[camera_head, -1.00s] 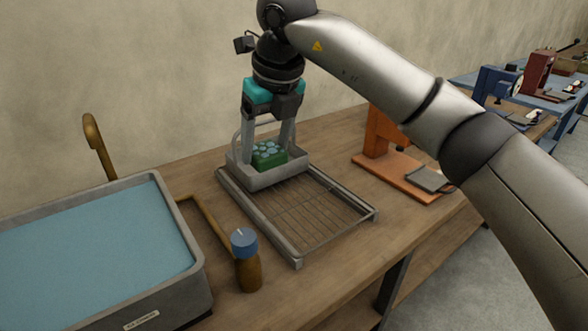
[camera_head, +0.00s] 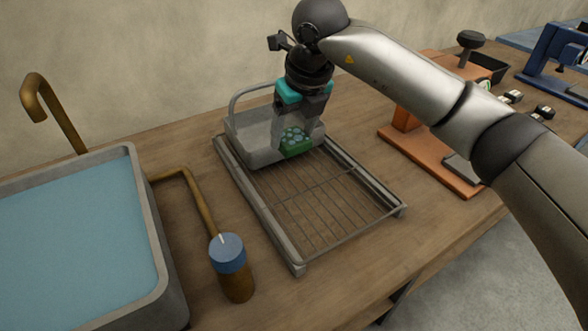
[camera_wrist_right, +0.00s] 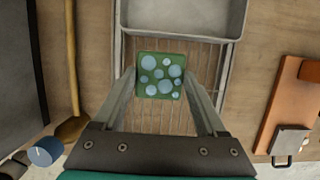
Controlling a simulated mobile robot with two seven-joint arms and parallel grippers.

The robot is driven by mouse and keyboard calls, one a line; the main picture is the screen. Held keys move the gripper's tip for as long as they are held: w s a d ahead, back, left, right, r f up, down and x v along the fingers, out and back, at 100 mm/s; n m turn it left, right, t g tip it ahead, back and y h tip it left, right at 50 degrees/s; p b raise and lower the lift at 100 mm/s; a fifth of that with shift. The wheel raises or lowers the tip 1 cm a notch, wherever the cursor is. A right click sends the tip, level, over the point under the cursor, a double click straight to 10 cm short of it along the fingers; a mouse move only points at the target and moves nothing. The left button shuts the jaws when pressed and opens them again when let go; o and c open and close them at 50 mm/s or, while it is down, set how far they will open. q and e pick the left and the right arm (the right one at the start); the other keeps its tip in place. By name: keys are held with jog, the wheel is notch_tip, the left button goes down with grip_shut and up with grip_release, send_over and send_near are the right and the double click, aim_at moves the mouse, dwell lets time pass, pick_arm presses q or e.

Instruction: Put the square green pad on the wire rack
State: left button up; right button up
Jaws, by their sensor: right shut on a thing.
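The square green pad (camera_head: 296,144) has pale blue round spots on top. It is between the fingers of my right gripper (camera_head: 297,136), which is shut on it. In the right wrist view the pad (camera_wrist_right: 160,76) sits flat between the fingertips (camera_wrist_right: 160,84), with the rack's wires behind it. The wire rack (camera_head: 372,187) lies on the table, and its front part is bare. The pad is over the rack, just in front of the grey tray; its height above the wires is hard to tell. My left gripper is not in view.
The grey tray (camera_head: 250,140) with a loop handle stands on the rack's back end. Left are a water-filled basin (camera_head: 150,235), a brown pipe (camera_head: 196,200) and a blue-capped cylinder (camera_head: 229,262). An orange stand (camera_head: 430,165) is right of the rack.

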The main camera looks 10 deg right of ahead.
aim_at(300, 144)
notch_tip(300, 144, down, 8)
jog(key=shift+r+b, duration=0.15)
jog(key=shift+b, duration=0.6)
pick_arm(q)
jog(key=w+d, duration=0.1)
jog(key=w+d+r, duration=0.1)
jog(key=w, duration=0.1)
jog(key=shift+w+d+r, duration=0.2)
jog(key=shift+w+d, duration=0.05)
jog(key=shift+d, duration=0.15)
pick_arm(e)
jog(key=shift+f, duration=0.4)
jog(key=o, duration=1.4)
jog(key=shift+c, duration=0.2)
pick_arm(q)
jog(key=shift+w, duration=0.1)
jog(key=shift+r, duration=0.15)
pick_arm(e)
jog(key=p+v, duration=0.2)
jog(key=v, duration=0.9)
jog(key=shift+r+p, duration=0.3)
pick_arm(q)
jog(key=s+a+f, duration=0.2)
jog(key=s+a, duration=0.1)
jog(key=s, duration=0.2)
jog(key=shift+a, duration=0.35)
pick_arm(e)
jog(key=shift+s+r, duration=0.1)
jog(key=shift+r, duration=0.15)
